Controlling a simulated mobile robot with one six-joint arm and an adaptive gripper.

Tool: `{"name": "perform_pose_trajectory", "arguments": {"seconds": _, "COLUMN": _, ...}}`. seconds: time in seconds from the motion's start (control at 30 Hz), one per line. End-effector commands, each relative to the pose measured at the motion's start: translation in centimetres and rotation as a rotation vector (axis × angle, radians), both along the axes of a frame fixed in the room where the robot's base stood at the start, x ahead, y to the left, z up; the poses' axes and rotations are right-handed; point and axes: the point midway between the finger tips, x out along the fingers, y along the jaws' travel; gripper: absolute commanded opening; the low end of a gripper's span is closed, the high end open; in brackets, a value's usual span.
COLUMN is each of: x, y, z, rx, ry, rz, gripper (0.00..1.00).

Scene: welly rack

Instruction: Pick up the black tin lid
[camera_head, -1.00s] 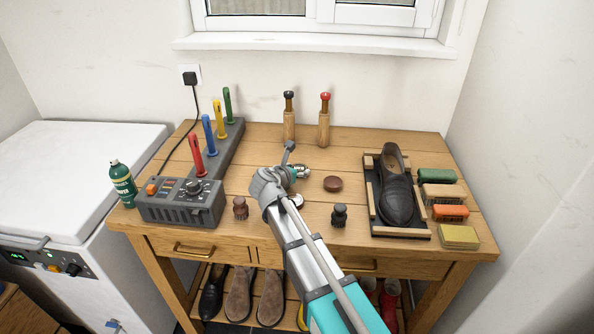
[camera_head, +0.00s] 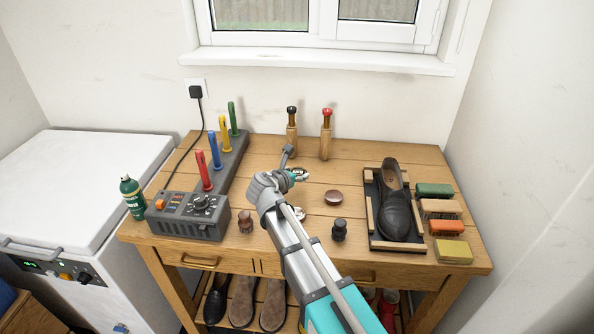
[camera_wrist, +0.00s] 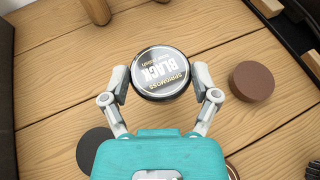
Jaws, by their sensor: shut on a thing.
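The black tin lid (camera_wrist: 160,72) is round, with a dark rim and a silver face lettered "BLACK". In the wrist view it sits between the fingertips of my gripper (camera_wrist: 161,84), which is shut on it from both sides. In the head view my gripper (camera_head: 297,175) is over the middle of the bench, and my arm hides most of the lid. I cannot tell whether the lid is clear of the wood. A dark disc (camera_wrist: 92,148) lies on the bench near my gripper's left side in the wrist view.
A brown round tin (camera_head: 333,197) stands to the right, close to my gripper; it also shows in the wrist view (camera_wrist: 252,81). A shoe in a tray (camera_head: 395,210) is right, a grey control box (camera_head: 189,216) left.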

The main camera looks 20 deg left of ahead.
Motion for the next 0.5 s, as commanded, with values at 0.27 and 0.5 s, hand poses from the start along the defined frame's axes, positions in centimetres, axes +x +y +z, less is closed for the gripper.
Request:
{"name": "perform_pose_trajectory", "arguments": {"seconds": 0.27, "x": -2.8, "y": 0.5, "z": 3.9, "rx": 0.000, "ry": 0.000, "rz": 0.001, "gripper": 0.56}}
{"name": "perform_pose_trajectory", "arguments": {"seconds": 0.5, "x": -7.6, "y": 1.3, "z": 5.9, "rx": 0.000, "ry": 0.000, "rz": 0.002, "gripper": 0.56}}
